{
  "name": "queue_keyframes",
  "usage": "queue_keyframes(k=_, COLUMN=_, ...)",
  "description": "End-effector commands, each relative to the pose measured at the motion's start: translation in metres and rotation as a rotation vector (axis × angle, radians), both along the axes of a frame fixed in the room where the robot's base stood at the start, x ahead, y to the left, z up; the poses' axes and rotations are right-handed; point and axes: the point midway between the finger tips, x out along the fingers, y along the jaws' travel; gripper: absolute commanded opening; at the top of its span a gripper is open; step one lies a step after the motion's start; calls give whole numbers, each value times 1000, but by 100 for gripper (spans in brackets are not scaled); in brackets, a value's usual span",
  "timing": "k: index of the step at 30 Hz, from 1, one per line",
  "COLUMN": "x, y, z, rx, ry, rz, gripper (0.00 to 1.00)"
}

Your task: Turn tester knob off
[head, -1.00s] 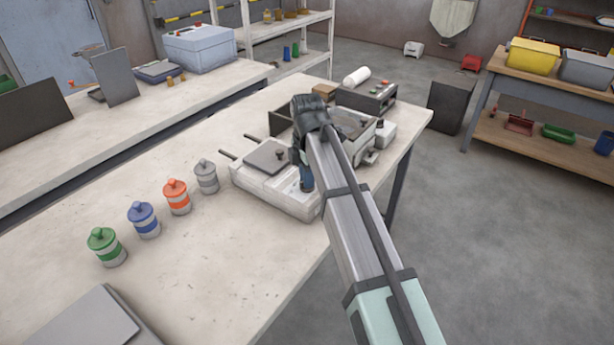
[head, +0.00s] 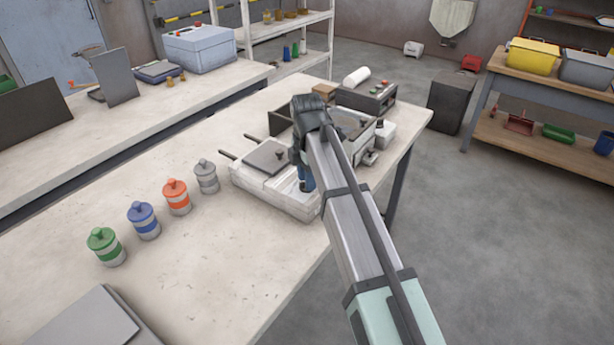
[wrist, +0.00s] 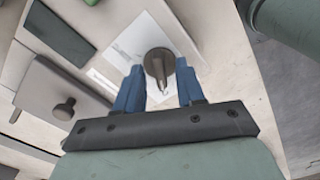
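The tester is the white machine (head: 290,207) near the right edge of the table. Its grey knob (wrist: 157,58) sits on a pale printed plate (wrist: 125,50) in the wrist view, with a narrow pointer toward the gripper. My gripper (wrist: 161,74) has two blue fingers, spread apart, one on each side of the knob. I see no clear contact, and cannot tell how deep the fingers reach. In the head view my gripper (head: 306,180) points down at the tester's front right part, and my arm hides the knob there.
A lid with a small dark handle (head: 268,155) is left of the gripper. A grey control box (head: 368,97) and an open dark tray stand behind. Green, blue, orange and grey canisters (head: 143,220) stand to the left.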

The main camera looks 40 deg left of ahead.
Motion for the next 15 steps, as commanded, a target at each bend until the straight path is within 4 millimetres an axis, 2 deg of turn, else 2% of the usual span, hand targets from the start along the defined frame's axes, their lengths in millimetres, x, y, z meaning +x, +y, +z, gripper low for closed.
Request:
queue_keyframes(k=5, x=0, y=0, z=6, rx=1, ry=0, rz=0, gripper=38)
queue_keyframes(k=8, x=1, y=1, z=16, rx=2, ry=-1, rz=0, gripper=38)
queue_keyframes(k=15, x=1, y=1, z=59, rx=2, ry=-1, rz=0, gripper=38)
